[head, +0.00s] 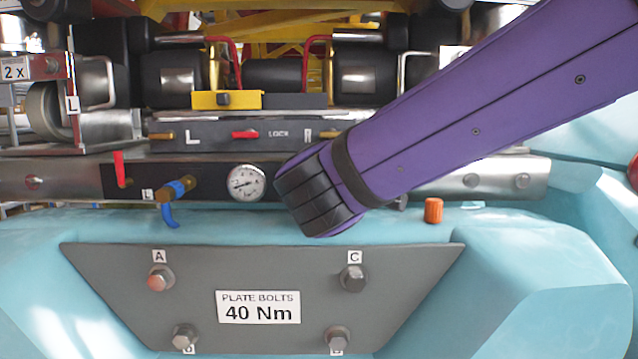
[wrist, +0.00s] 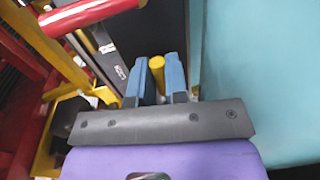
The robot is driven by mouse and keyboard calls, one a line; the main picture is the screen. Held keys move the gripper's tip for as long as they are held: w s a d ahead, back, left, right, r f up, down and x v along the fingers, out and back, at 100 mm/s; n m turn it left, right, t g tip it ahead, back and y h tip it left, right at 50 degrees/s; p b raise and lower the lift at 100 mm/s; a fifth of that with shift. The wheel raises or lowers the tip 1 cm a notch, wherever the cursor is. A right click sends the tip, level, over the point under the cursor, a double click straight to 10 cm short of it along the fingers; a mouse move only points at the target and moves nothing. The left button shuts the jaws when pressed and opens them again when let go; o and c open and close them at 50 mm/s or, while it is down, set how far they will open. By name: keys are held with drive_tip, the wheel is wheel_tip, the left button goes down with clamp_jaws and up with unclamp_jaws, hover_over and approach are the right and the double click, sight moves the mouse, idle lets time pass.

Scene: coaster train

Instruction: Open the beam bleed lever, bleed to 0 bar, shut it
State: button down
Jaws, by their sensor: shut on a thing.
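In the wrist view my gripper (wrist: 159,62) has its two blue fingers shut on a yellow cylinder (wrist: 157,68). Whether this is the bleed lever's handle, I cannot tell. In the head view my purple arm ends just right of the round gauge (head: 247,183) and hides the fingers and what they hold. The gauge's needle lies near the horizontal; its value is too small to read.
An orange cap (head: 433,210) stands right of my arm on the teal body. Below is a grey bolted plate (head: 130,310) marked 40 Nm.

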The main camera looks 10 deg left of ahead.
idle(0.3)
drive_tip(key=c, duration=1.1)
unclamp_jaws()
drive_tip(key=shift+c, duration=0.2)
drive_tip(key=v, duration=1)
drive_tip(key=shift+s+d+r, duration=0.1)
drive_tip(key=shift+s, duration=0.3)
drive_tip(key=shift+s, duration=0.1)
